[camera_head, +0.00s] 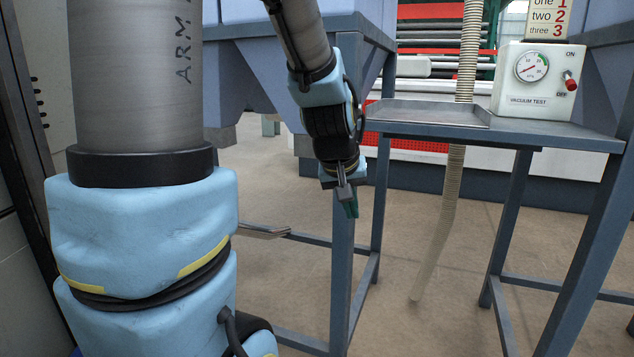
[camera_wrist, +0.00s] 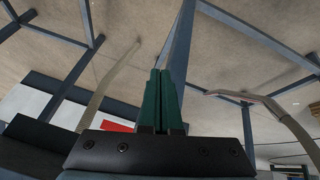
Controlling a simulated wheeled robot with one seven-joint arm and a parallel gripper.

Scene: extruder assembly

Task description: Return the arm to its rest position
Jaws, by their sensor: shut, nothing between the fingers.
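My gripper (camera_head: 350,207) hangs at the end of my arm in the head view, pointing down, left of the blue-grey metal table (camera_head: 560,137) and below the level of its top. In the wrist view my gripper (camera_wrist: 163,76) shows two dark green fingers side by side, shut with nothing between them. The fingers are in the air over the floor.
A vacuum test box (camera_head: 533,92) with a gauge and red switch stands on the table, right of a shallow metal tray (camera_head: 430,112). A ribbed hose (camera_head: 452,190) hangs behind the table to the floor. Bare floor (camera_head: 440,285) lies between the table legs.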

